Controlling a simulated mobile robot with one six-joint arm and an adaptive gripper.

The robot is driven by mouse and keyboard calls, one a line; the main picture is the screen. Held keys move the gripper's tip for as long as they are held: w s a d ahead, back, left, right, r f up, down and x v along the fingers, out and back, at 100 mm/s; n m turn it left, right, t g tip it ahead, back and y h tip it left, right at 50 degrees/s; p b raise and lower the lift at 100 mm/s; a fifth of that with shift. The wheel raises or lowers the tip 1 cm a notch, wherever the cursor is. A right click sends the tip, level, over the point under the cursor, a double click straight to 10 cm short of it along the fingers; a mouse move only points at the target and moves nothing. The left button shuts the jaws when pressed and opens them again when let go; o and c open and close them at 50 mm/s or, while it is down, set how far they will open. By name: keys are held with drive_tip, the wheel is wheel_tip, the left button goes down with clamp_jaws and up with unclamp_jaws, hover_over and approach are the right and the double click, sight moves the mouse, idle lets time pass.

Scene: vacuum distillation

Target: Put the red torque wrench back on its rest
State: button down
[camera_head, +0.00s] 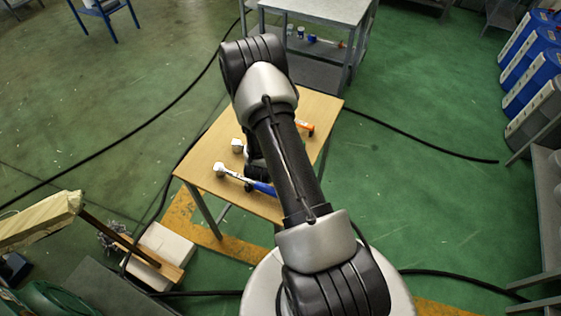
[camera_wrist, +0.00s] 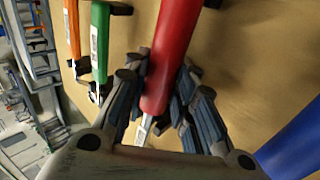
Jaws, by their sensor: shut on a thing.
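In the wrist view, the red torque wrench (camera_wrist: 176,38) has a thick red handle and runs from the top edge down between my fingers. My gripper (camera_wrist: 158,86) is shut on the lower part of this handle, with a finger on each side. A short metal piece (camera_wrist: 143,130) shows below the red part. A dark support piece (camera_wrist: 212,3) shows beside the handle at the top edge. I cannot tell whether the wrench touches it. In the head view, my arm hides the red wrench and most of my gripper.
A green wrench (camera_wrist: 100,40) and an orange wrench (camera_wrist: 73,28) lie to the left; a blue handle (camera_wrist: 292,145) is at lower right. The wooden table (camera_head: 212,150) also holds a blue wrench (camera_head: 262,187) and a white-ended piece (camera_head: 237,146). A grey shelf unit (camera_head: 318,10) stands behind.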

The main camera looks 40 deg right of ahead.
drive_tip(key=c, duration=1.2)
unclamp_jaws()
drive_tip(key=shift+c, duration=0.2)
drive_tip(key=shift+s+a+f, duration=0.1)
drive_tip(key=v, duration=1.2)
